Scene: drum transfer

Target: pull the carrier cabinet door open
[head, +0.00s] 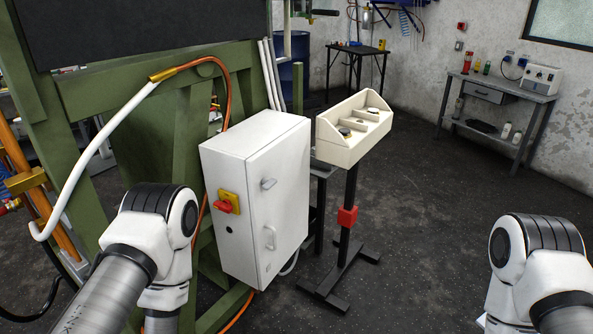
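The white carrier cabinet (228,210) stands in the middle of the head view, against a green steel frame. Its door (285,200) is the face turned to the right and looks closed. The door carries a small grey upper latch (268,183) and a lower handle (269,238). A red rotary switch on a yellow plate (227,203) sits on the cabinet's left face. My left arm shows at the lower left, just left of the cabinet. My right arm shows at the lower right, well apart from it. Neither gripper is in view.
A cream tray stand (345,155) on a black post with a floor base (340,285) stands just right of the cabinet. White and orange hoses (105,135) run along the green frame (100,85). Open dark floor lies at right, before a grey workbench (500,90).

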